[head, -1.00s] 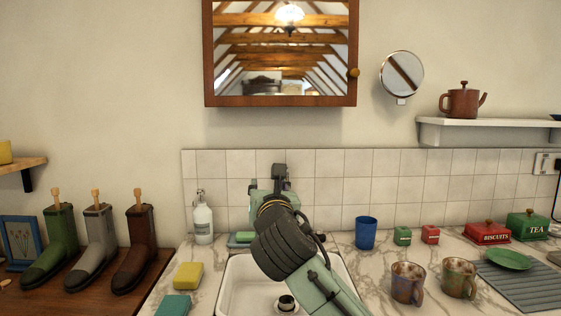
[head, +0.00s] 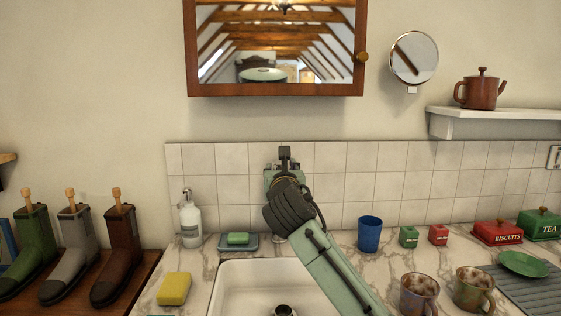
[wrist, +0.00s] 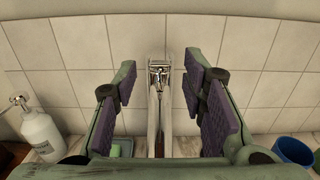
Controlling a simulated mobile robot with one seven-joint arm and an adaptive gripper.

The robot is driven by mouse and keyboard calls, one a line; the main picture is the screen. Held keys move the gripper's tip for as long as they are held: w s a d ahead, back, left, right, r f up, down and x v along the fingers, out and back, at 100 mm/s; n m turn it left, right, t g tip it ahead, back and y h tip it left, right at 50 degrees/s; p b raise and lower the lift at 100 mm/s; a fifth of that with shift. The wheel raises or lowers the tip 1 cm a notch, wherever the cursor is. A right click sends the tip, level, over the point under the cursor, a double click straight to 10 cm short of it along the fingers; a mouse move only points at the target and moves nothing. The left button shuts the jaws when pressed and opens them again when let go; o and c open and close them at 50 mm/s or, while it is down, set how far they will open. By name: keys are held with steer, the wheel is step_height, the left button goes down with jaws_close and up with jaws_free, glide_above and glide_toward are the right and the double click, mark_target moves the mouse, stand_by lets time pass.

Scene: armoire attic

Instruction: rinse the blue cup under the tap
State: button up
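The blue cup (head: 369,234) stands upright on the marble counter, right of the sink. Part of its rim shows at the lower right of the wrist view (wrist: 293,152). My gripper (head: 284,162) is raised over the back of the sink, in front of the tiles, left of the cup and apart from it. In the wrist view my gripper (wrist: 160,84) is open, its purple-padded fingers spread wide with nothing held. The metal tap (wrist: 159,95) shows between the fingers; whether they touch it I cannot tell. My arm hides the tap in the head view.
The white sink (head: 235,285) lies below my arm. A soap bottle (head: 190,222) and green soap on a dish (head: 238,240) stand left. A yellow sponge (head: 174,288), two patterned mugs (head: 419,295) and small green and red tins (head: 409,236) stand around. A mirrored cabinet (head: 276,91) hangs above.

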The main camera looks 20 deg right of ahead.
mark_target(281, 164)
steer(key=shift+p+x, duration=0.3)
steer(key=shift+x, duration=1.25)
steer(key=shift+c, duration=0.2)
jaws_close()
